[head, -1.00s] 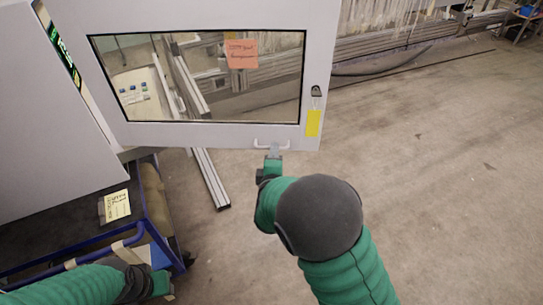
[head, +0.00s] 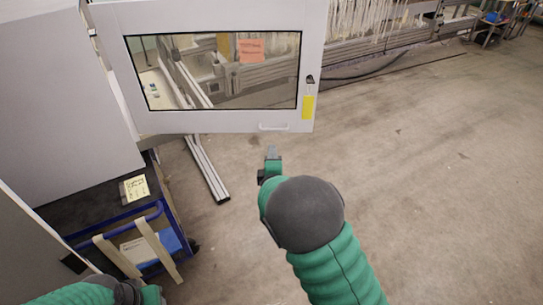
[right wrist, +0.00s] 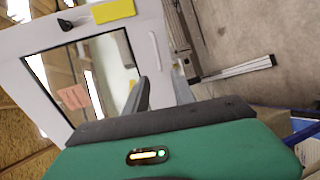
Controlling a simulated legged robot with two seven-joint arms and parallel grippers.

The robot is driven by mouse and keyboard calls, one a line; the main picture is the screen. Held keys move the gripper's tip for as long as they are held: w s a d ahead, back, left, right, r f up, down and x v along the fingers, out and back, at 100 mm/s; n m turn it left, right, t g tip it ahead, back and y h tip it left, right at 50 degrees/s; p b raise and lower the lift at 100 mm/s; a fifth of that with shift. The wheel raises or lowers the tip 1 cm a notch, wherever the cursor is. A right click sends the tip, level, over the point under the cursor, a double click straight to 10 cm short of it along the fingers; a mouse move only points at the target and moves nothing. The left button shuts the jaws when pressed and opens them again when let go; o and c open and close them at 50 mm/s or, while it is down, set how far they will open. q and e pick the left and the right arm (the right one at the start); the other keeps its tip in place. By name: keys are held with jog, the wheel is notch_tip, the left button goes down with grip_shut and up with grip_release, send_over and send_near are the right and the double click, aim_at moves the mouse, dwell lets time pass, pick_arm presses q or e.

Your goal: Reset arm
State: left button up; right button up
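A light grey machine door (head: 220,122) with a large window stands swung out from the grey cabinet (head: 60,90) on the left. A small white handle (head: 274,127) is at its lower edge; it also shows in the right wrist view (right wrist: 158,50). My right gripper (head: 271,152) is just below the handle in the head view, apart from it. In the right wrist view its two fingers (right wrist: 161,92) are spread with nothing between them. My left gripper (head: 152,294) is at the bottom left edge, mostly hidden, and its fingers cannot be made out.
A blue-framed cart (head: 115,222) with a yellow note (head: 135,188) stands at lower left, near my left arm. Metal rails (head: 207,168) lie on the floor under the door. The floor at right is clear. A loom frame (head: 370,50) stands at the back.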

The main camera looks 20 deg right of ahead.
jog(key=s+f+m+g+y, duration=0.2)
jog(key=s+m+g, duration=0.4)
jog(key=s, duration=0.9)
jog(key=s+f+m+g+y+p, duration=0.1)
jog(key=s+m+g, duration=0.5)
jog(key=s, duration=1)
notch_tip(320, 180, down, 2)
jog(key=m+y, duration=0.1)
jog(key=m, duration=0.2)
jog(key=shift+s+f+p, duration=0.2)
jog(key=shift+s+p, duration=0.1)
jog(key=shift+s, duration=0.1)
